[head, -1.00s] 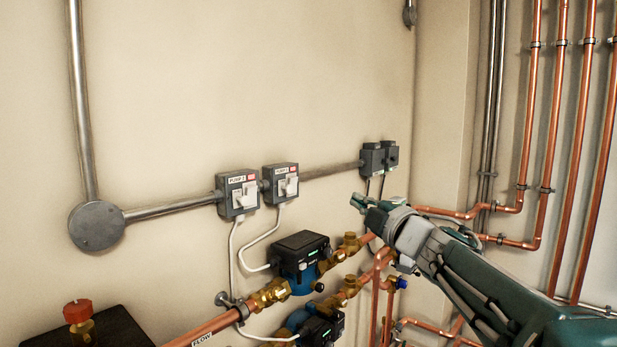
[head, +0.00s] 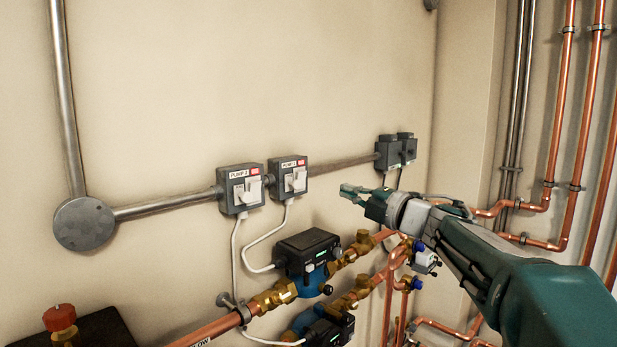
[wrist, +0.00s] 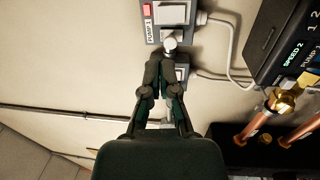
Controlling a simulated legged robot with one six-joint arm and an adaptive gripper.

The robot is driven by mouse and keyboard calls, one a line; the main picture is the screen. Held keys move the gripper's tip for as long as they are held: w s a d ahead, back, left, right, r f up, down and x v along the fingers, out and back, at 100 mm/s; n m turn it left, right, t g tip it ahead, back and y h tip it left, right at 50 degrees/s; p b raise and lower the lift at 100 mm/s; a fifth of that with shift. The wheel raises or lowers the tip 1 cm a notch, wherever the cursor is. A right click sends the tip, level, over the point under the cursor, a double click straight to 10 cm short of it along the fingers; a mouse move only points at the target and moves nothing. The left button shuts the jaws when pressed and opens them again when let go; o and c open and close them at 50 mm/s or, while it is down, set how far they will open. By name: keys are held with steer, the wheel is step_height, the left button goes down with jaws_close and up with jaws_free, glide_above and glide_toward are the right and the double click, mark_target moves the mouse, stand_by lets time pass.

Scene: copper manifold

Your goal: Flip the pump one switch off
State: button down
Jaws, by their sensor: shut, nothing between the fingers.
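The pump 1 switch is a grey box (head: 289,179) with a white rocker and a red patch, the right one of a pair on the wall. It shows at the top of the wrist view (wrist: 170,15), with its label legible and its top edge cut off. My gripper (head: 346,191) is shut and empty, to the right of this box in the head view and apart from it. In the wrist view the closed fingertips (wrist: 163,56) point toward the boxes and partly hide the second box. The rocker's exact tilt is hard to tell.
A second switch box (head: 240,190) sits to the left on the same conduit. Below are a black and blue pump (head: 309,258), brass valves and copper pipes. Two dark grey boxes (head: 390,152) are on the wall behind my gripper. The wall above is clear.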

mark_target(300, 173)
steer(key=x, duration=0.9)
steer(key=shift+w+a+f, duration=0.1)
steer(key=shift+w+a, duration=0.05)
steer(key=shift+a, duration=0.25)
steer(key=shift+w+a, duration=0.45)
steer(key=shift+w, duration=0.1)
steer(key=shift+r, duration=0.2)
steer(key=shift+w+a, duration=0.1)
